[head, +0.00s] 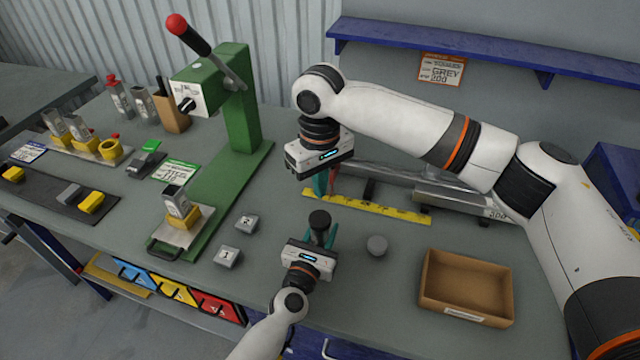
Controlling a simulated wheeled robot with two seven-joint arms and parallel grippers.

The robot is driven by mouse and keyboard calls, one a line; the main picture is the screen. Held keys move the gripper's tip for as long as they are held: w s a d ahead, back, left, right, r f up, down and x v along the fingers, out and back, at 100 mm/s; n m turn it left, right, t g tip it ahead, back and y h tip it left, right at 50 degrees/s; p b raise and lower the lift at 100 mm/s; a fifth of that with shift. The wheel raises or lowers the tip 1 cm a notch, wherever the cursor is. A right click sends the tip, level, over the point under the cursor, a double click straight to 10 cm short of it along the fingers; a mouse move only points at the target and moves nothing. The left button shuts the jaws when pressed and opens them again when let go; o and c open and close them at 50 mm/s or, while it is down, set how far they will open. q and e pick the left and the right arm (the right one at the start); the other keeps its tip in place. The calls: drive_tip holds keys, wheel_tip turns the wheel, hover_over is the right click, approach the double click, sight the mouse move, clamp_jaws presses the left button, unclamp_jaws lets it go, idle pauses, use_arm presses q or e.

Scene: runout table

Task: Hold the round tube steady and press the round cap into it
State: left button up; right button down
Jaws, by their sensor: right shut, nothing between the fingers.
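A dark upright round piece with a wide black round top (319,219) stands between the teal fingers of my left gripper (320,238). It looks like the round tube, and the fingers appear closed around it. I cannot tell whether its black top is the round cap or the tube's own end. A small grey round piece (377,245) sits apart on the table, right of the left gripper. My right gripper (326,186) points down behind the dark piece, shut and empty, near the yellow ruler.
A yellow ruler (395,208) and metal rails lie behind. An open cardboard box (465,288) stands at the right. A green press (236,110), a fixture holding a square tube (180,215) and two numbered grey blocks (228,257) are left. Bare table surrounds the grey piece.

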use_arm(q)
drive_tip(key=o, duration=1.1)
drive_tip(key=v, duration=1.2)
drive_tip(key=shift+s, duration=0.1)
